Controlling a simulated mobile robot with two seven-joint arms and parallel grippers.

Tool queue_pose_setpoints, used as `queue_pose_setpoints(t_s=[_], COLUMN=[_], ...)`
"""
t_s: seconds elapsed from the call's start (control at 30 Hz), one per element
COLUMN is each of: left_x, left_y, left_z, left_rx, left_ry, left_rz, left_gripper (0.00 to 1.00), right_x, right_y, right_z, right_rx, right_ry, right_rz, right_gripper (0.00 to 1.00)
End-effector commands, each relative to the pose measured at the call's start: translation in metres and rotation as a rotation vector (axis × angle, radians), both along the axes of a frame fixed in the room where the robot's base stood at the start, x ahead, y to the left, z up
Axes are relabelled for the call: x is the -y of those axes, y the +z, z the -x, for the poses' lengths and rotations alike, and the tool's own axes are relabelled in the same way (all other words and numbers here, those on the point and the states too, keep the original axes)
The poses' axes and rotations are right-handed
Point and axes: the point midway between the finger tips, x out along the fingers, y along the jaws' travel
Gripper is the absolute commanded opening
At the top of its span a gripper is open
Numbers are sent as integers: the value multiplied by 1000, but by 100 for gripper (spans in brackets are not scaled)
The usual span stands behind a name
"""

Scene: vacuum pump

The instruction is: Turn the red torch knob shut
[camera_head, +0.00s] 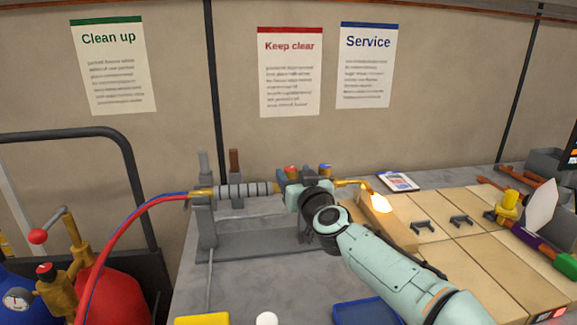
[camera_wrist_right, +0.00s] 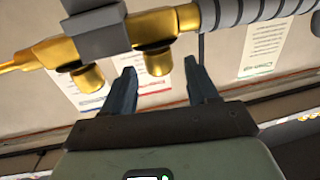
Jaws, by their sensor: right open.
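The torch lies level on a grey stand (camera_head: 250,245), its ribbed grey handle (camera_head: 250,189) to the left. The red knob (camera_head: 291,169) and a blue knob (camera_head: 325,168) stick up from its body; a bright flame (camera_head: 381,203) burns at its tip. My right gripper (camera_head: 305,184) is at the torch body by the red knob; the arm partly hides the torch. In the right wrist view the fingers of my right gripper (camera_wrist_right: 161,82) are open and empty, near two brass stubs, one of them (camera_wrist_right: 155,60) almost between them. My left gripper is not in view.
Red and blue hoses (camera_head: 125,232) run from the handle to a red cylinder (camera_head: 112,295) at the left. Tan blocks (camera_head: 470,250) with black handles lie right of the flame. A blue tray (camera_head: 366,313) is at the front.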

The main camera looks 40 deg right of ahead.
Motion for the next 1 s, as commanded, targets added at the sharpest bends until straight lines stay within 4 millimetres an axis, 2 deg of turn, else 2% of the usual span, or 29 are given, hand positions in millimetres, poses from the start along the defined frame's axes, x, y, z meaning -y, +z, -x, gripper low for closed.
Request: queue_pose_setpoints(t_s=[0.1,0.3,0.7,0.77,0.8,0.87,0.9,1.0], left_x=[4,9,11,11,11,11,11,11], left_y=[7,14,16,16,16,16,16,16], left_z=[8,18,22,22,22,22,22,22], left_rx=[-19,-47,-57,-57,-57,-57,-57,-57], left_ry=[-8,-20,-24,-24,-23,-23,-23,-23], left_rz=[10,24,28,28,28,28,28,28], left_gripper=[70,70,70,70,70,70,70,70], right_x=[8,16,18,18,18,18,18,18], right_y=[1,1,0,0,0,0,0,0], right_z=[-21,-42,-48,-48,-48,-48,-48,-48], right_rx=[0,0,0,0,0,0,0,0], right_ry=[0,1,0,0,0,0,0,0], right_rz=[-2,-1,1,0,0,0,0,0], right_gripper=[58,58,58,42,29,10,7,7])
